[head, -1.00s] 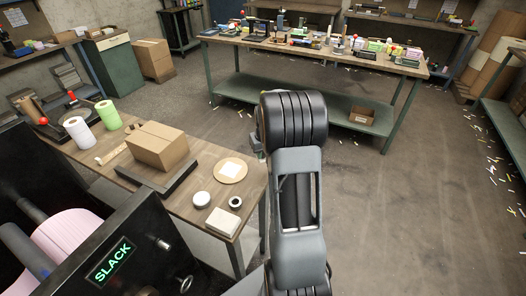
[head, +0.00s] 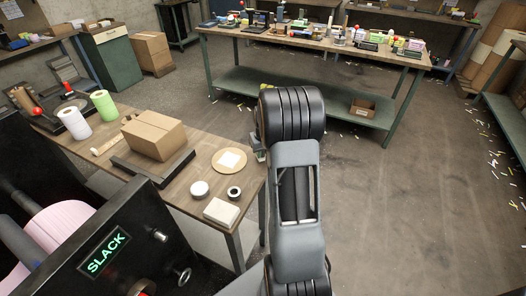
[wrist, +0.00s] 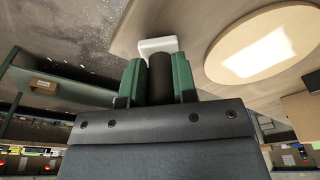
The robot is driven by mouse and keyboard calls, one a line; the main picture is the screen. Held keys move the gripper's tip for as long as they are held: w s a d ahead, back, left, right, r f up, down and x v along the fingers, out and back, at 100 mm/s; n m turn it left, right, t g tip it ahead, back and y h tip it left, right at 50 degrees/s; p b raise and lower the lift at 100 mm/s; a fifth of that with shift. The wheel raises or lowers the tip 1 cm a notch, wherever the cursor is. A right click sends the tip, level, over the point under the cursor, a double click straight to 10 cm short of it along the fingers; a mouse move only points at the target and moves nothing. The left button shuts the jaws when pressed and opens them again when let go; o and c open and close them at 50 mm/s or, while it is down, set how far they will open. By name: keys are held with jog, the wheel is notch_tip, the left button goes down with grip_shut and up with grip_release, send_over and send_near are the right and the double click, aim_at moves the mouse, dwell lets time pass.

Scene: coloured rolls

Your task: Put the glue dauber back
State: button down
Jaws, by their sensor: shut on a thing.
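My gripper (wrist: 158,82) has green fingers that are shut on a dark cylinder (wrist: 160,68), which I take for the handle of the glue dauber. A white block (wrist: 157,45) shows just beyond the cylinder and looks like the dauber's head. In the head view my arm hides most of the gripper, and only a small part shows beside the table's right edge. The wrist view shows the held thing beside a round board with a white square (wrist: 270,48). I cannot tell how high it is above the table.
The near table (head: 196,183) carries a cardboard box (head: 153,136), the round board (head: 229,161), a white disc (head: 200,189), a dark ring (head: 234,193) and a cream block (head: 221,212). A machine panel reading SLACK (head: 103,252) stands in front.

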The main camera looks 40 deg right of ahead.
jog(key=shift+f+b, duration=0.35)
jog(key=shift+f, duration=0.2)
jog(key=c, duration=0.8)
grip_release()
jog(key=r, duration=0.4)
jog(key=s+r, duration=0.1)
jog(key=r, duration=0.4)
jog(key=s+r, duration=0.1)
jog(key=r, duration=0.3)
jog(key=shift+a+r, duration=0.3)
jog(key=shift+r, duration=0.05)
